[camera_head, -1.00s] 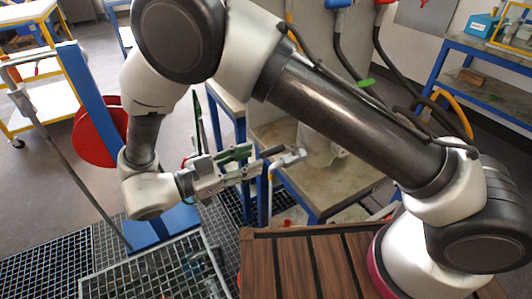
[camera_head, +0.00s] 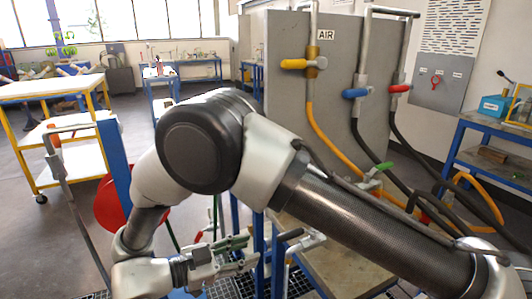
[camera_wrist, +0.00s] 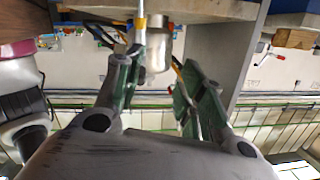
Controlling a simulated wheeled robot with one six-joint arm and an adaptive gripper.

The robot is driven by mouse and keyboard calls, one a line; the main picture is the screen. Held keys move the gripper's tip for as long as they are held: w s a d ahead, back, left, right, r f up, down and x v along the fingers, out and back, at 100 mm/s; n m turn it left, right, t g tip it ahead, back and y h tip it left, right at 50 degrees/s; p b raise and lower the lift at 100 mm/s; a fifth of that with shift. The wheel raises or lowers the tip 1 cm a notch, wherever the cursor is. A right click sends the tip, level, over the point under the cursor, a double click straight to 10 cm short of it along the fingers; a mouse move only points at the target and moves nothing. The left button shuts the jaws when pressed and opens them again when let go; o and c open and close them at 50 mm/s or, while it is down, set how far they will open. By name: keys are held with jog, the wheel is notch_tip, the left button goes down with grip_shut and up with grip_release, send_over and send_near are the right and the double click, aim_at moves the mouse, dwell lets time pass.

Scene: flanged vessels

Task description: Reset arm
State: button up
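My arm is bent in an arch across the head view, with my gripper (camera_head: 252,252) low in the middle, pointing right beside a blue post. In the wrist view my gripper (camera_wrist: 162,88) shows two green-padded fingers apart with a gap between them. It is open and I see nothing held. A metal cylinder (camera_wrist: 158,50) shows behind the gap; I cannot tell how far off it is.
A grey panel (camera_head: 300,110) with a yellow valve handle (camera_head: 294,64), a blue one (camera_head: 355,93) and a red one (camera_head: 400,88) stands behind my arm. Hoses hang from it. A yellow-framed cart (camera_head: 50,88) stands left, by a red disc (camera_head: 108,205). Open floor lies beyond.

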jog(key=w+a+f+n+t+y, duration=0.3)
jog(key=w+a+f+n+y, duration=0.1)
jog(key=w+f+y, duration=0.25)
jog(key=w+a+f+n+g+y, duration=0.15)
jog(key=w+a+n+y, duration=0.35)
jog(key=a+y, duration=0.5)
jog(key=s+d+r+n+g+y, duration=0.4)
jog(key=d+r+n+g, duration=0.25)
jog(key=r, duration=0.35)
jog(key=s+d+r+h, duration=0.2)
jog(key=s+d+r, duration=0.2)
jog(key=d, duration=1.2)
jog(key=s+d+r+h, duration=0.2)
jog(key=s+d+r, duration=0.3)
jog(key=d+r, duration=0.5)
jog(key=s+d+r+h, duration=0.2)
jog(key=s+d+r, duration=0.3)
jog(key=d, duration=1.9)
notch_tip(320, 180, up, 3)
jog(key=shift+d+f+m+t, duration=0.1)
jog(key=shift+d+m+t, duration=0.2)
jog(key=shift+m, duration=0.15)
